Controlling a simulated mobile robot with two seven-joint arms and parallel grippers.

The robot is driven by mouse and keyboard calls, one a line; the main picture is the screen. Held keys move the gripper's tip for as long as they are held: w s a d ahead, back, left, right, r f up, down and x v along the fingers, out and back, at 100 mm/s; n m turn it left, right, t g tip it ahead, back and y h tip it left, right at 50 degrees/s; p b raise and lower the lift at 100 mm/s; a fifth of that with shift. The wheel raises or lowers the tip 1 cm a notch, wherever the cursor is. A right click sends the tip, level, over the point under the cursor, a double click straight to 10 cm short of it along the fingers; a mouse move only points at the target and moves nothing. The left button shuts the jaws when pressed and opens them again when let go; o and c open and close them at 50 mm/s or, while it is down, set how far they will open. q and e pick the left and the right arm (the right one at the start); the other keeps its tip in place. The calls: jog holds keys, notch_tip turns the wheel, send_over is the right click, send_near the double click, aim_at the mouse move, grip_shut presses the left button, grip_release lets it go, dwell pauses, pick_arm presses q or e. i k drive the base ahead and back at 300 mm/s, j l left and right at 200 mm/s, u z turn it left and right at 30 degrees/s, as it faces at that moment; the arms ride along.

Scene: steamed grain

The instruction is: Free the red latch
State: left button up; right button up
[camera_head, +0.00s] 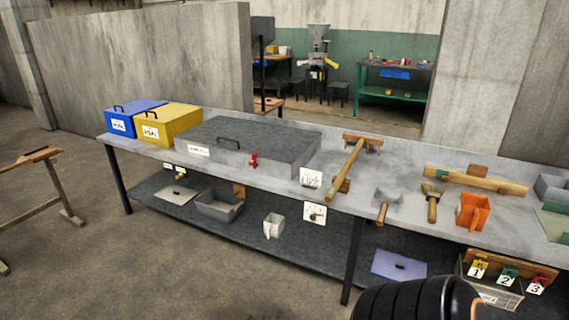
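The red latch (253,160) is small and sits at the front of a large grey box (285,152) on the workbench. The box has a dark handle and a white label on its front side, and its lid looks closed. Whether the latch is fastened is too small to tell. Neither of my grippers is in view. A black ribbed part at the bottom right looks like part of my arm, well apart from the latch.
Blue (122,122) and yellow (168,124) boxes stand left of the grey box. A wooden-handled tool (346,170), a brush (432,203) and an orange holder (472,212) lie to its right. The workbench (240,180) has a lower shelf with trays.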

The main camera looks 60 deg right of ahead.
aim_at(254, 162)
jog(key=z, duration=1.7)
jog(key=i+j+u, duration=0.25)
jog(key=i, duration=1)
jog(key=i+l+u, duration=0.25)
jog(key=i, duration=1)
